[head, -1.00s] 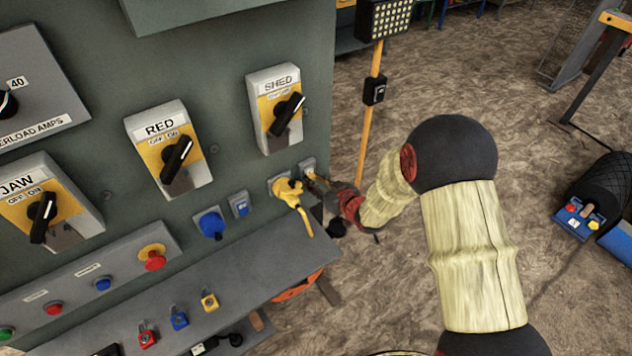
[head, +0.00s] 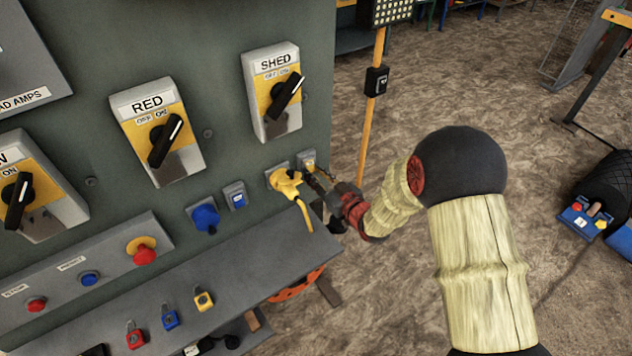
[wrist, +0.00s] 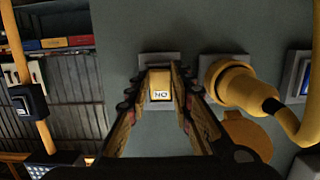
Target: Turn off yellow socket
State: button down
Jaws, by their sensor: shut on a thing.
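The yellow socket with a yellow plug and cable (head: 287,182) is on the grey-green panel below the SHED switch. It also shows at the right of the wrist view (wrist: 240,88). Just to its right in the head view is a small yellow rocker switch (head: 308,160) on a grey plate. In the wrist view this rocker (wrist: 160,84) is lit-looking and reads ON upside down. My gripper (head: 314,173) is at the rocker. In the wrist view its two fingertips (wrist: 160,70) lie on either side of the rocker, shut on it.
A blue socket (head: 205,218) with a blue switch (head: 236,195) is left of the yellow one. A grey shelf (head: 255,262) juts out below. A yellow lamp post (head: 370,130) stands behind my gripper.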

jog(key=shift+f+t+y+b, duration=0.3)
jog(key=shift+t+b, duration=0.1)
jog(key=shift+b, duration=0.85)
jog(key=shift+r, duration=0.1)
jog(key=c, duration=1.6)
grip_release()
jog(key=shift+o, duration=0.2)
jog(key=f+v, duration=0.1)
jog(key=v, duration=1)
jog(key=shift+s+d+r, duration=0.2)
jog(key=shift+s+r, duration=0.2)
jog(key=shift+f, duration=0.1)
